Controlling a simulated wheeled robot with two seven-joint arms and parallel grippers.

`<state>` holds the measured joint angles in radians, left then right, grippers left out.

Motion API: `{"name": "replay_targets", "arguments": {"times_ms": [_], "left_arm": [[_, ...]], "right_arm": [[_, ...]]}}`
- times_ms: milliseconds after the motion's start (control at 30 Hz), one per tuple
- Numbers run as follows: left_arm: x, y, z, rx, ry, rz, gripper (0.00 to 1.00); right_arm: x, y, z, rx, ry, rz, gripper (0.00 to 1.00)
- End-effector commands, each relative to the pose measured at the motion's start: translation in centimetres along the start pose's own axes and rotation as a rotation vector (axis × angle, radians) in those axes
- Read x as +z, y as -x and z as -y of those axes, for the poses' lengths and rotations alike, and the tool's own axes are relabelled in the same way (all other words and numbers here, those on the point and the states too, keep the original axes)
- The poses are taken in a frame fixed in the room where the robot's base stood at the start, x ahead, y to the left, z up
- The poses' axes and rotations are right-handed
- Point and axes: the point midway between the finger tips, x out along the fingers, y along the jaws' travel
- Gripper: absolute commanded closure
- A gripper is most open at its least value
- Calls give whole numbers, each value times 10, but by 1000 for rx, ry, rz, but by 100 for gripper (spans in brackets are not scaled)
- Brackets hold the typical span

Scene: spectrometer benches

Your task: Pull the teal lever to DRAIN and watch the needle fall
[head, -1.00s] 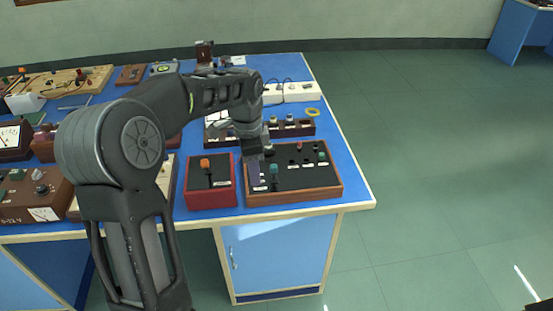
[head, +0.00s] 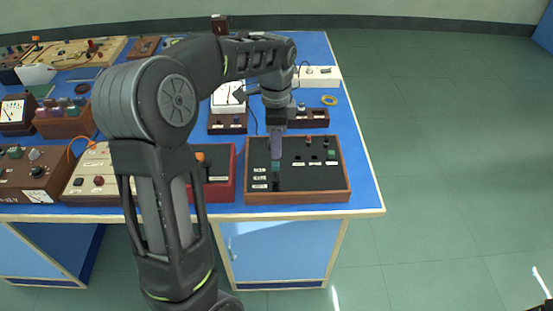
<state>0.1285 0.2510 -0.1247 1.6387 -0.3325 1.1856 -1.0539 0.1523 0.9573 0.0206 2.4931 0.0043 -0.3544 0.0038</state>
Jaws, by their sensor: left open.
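The teal lever (head: 276,166) stands on the left part of a black-topped wooden panel (head: 312,178). Several small white labels sit to its left, too small to read. My left gripper (head: 277,158) points down from above, its fingertips at the lever's top. It is open; I cannot tell whether the fingers touch the lever. My right gripper is not in view.
A red box with an orange-topped lever (head: 220,175) stands just left of the panel. The bench's right edge is clear.

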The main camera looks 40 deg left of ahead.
Motion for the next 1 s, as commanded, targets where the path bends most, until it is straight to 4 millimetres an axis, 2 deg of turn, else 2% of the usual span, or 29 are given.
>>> {"name": "replay_targets", "arguments": {"times_ms": [500, 867, 1000], "left_arm": [[1, -67, -1, 3, 1, 2, 58], [0, -73, 0, 0, 1, 1, 59], [0, -73, 0, 0, 1, 0, 70]], "right_arm": [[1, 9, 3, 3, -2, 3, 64], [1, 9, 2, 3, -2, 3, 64], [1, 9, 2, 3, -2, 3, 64]]}}
